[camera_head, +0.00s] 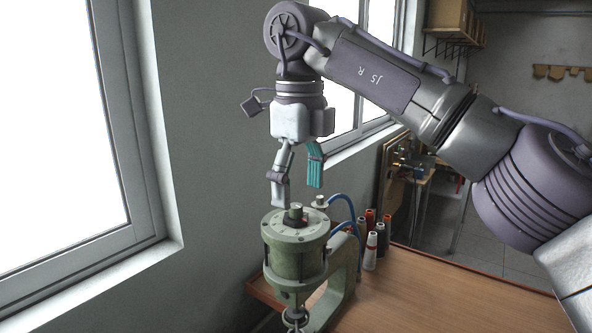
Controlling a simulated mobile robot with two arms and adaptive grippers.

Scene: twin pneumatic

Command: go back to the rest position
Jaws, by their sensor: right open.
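My right gripper (297,193) is in the camera_head view, pointing down from the arm that comes in from the right. Its two fingers, one grey and one teal, are spread apart with nothing between them. It hangs just above the green cylindrical pneumatic device (292,262), apart from the small knob (295,211) on that device's top. My left gripper is not in view.
The device stands on a wooden table (430,292), with a blue hose (343,201) beside it. Several thread spools (370,250) stand to its right. A window (65,120) and wall are at left. The table's right front is clear.

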